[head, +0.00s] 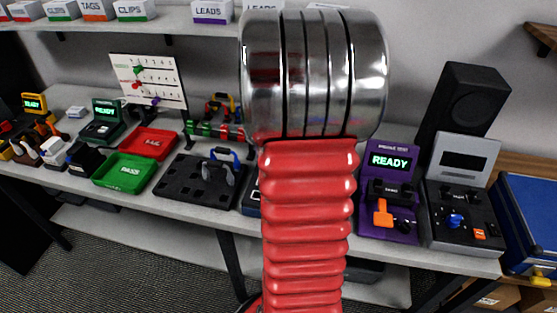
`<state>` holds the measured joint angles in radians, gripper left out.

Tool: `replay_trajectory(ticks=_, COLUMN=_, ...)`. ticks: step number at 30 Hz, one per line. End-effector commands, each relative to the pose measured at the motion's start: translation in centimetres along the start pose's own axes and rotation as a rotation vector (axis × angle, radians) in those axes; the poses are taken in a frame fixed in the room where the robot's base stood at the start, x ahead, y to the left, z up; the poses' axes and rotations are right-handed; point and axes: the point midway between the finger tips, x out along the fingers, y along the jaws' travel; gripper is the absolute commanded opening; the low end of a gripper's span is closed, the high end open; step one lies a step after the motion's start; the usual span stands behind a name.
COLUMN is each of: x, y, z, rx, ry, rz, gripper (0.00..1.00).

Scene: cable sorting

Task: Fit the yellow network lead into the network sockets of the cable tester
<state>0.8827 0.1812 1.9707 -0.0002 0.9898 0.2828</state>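My arm, a red ribbed sleeve with a chrome joint, fills the middle of the head view; my gripper is not in view. A looped yellow-and-dark item (221,102) shows at the rack behind the black tray; I cannot tell if it is the yellow network lead. Several devices could be the cable tester: a purple one reading READY (390,162) and a grey one (465,165) right of my arm, a green one reading READY (104,110) and a yellow one (34,103) at the left. Their socket labels are too small to read.
A black tray (180,190) holds a blue looped lead (222,156). Red (149,143) and green (124,170) bins stand left of it. A black speaker (461,100) and blue case (530,215) are at the right. My arm hides the bench's middle.

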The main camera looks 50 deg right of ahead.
Motion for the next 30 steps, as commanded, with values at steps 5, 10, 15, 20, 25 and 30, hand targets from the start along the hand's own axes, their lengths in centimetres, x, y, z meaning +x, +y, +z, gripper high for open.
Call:
replay_trajectory(ticks=5, x=0.0, y=-0.03, z=0.04, rx=0.0, ry=0.0, rz=0.0, gripper=0.54)
replay_trajectory(ticks=10, x=0.01, y=-0.04, z=0.05, rx=0.0, ry=0.0, rz=0.0, gripper=0.54)
replay_trajectory(ticks=15, x=0.01, y=-0.04, z=0.05, rx=0.0, ry=0.0, rz=0.0, gripper=0.54)
replay_trajectory(ticks=20, x=0.13, y=-0.04, z=0.06, rx=0.0, ry=0.0, rz=0.0, gripper=0.54)
replay_trajectory(ticks=25, x=0.43, y=-0.04, z=0.05, rx=0.0, ry=0.0, rz=0.0, gripper=0.54)
replay_trajectory(ticks=30, x=0.73, y=-0.05, z=0.04, rx=0.0, ry=0.0, rz=0.0, gripper=0.54)
